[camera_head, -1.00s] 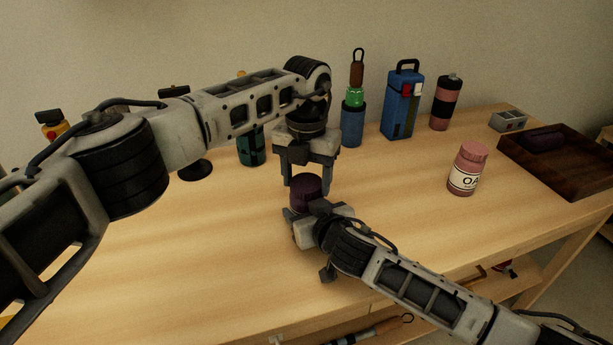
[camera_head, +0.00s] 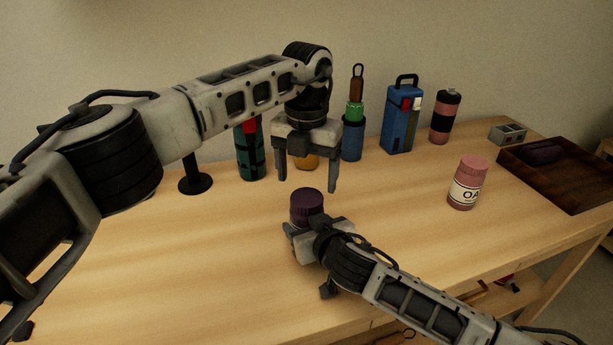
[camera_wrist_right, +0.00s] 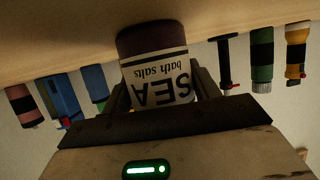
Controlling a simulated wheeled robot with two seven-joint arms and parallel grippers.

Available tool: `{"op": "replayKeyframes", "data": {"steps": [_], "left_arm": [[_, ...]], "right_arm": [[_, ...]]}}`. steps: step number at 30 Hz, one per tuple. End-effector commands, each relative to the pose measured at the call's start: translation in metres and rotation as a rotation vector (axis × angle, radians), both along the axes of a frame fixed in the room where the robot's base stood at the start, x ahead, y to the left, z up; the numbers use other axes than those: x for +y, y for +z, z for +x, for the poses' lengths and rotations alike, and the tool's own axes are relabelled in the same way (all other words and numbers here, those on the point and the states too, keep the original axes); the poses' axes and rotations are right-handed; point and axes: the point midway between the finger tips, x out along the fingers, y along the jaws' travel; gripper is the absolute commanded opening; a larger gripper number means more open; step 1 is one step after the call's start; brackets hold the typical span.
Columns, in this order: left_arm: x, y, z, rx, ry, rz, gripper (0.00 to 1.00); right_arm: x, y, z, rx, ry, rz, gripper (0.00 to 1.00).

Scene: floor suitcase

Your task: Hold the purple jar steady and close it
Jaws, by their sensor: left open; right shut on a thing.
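The purple jar (camera_head: 307,203) stands upright on the table, with its dark ridged purple top uppermost. In the right wrist view the jar (camera_wrist_right: 156,72) appears upside down, with a white label reading "SEA bath salts". My right gripper (camera_head: 302,236) is shut on the jar's body from the front; its fingers show on both sides of the label. My left gripper (camera_head: 307,180) is open and empty just above the jar, fingers pointing down, apart from the top. The jar's lower body is hidden by my right gripper in the head view.
A pink jar (camera_head: 467,183) stands to the right, before a dark wooden tray (camera_head: 575,190) holding a dark purple item (camera_head: 541,153). Behind stand a green-black bottle (camera_head: 251,152), a blue holder (camera_head: 352,140), a blue case (camera_head: 402,120) and a pink-black bottle (camera_head: 445,118). The front left table is clear.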

Motion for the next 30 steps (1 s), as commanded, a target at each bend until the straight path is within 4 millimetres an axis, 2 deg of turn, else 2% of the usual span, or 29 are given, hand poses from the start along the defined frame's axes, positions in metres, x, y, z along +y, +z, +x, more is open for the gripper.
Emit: {"op": "replayKeyframes", "data": {"steps": [5,12,18,30], "left_arm": [[0.0,0.004,0.0,-0.001,0.07,0.0,0.74],[-0.001,0.024,0.0,-0.001,0.454,-0.002,0.74],[0.0,0.034,0.0,0.0,0.662,0.0,0.74],[0.0,0.033,0.0,0.001,0.686,0.0,0.74]], "right_arm": [[-0.001,0.0,0.0,0.0,-0.001,-0.002,0.0],[-0.001,0.0,0.0,0.0,-0.001,-0.002,0.0],[-0.001,0.0,0.0,0.0,-0.001,-0.002,0.0],[-0.001,0.0,0.0,0.0,-0.001,-0.002,0.0]]}}
